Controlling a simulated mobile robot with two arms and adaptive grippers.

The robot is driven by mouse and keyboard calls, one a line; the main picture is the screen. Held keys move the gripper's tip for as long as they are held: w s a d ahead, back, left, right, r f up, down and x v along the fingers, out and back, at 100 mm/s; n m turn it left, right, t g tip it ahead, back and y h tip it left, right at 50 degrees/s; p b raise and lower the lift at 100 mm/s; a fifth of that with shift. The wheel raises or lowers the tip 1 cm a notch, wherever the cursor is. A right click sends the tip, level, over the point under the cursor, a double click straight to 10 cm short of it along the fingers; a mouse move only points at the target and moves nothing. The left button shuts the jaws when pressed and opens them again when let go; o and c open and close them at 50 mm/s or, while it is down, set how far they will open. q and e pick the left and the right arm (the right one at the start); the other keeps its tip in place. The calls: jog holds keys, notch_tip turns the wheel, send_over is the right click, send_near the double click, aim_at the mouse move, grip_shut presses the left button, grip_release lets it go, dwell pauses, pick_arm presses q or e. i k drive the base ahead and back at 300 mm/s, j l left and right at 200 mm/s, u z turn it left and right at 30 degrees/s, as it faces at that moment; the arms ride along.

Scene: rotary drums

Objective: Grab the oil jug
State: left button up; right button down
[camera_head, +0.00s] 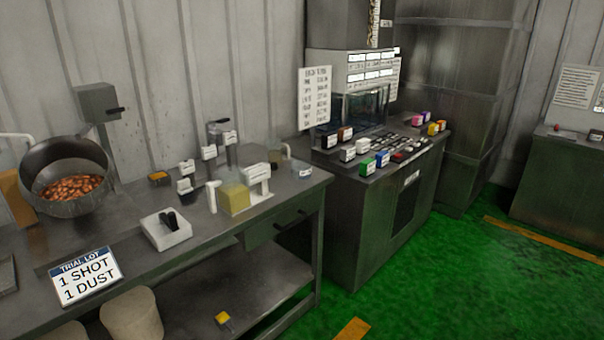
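A clear, squarish container with yellow contents (235,198) stands on the grey workbench (285,212), near its front edge. It looks most like the oil jug, but its label is too small to read. A white upright piece (212,196) is close to its left side, and a white bracket-like piece (258,183) is close to its right. I cannot tell whether either is part of it. Neither of my grippers shows in the head view.
A drum with orange-brown pieces (70,187) is at left. A control console (385,165) stands right. Green floor (450,270) is mostly clear.

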aim_at(274, 146)
jog(key=i+l+u, duration=0.35)
jog(key=i+l, duration=0.6)
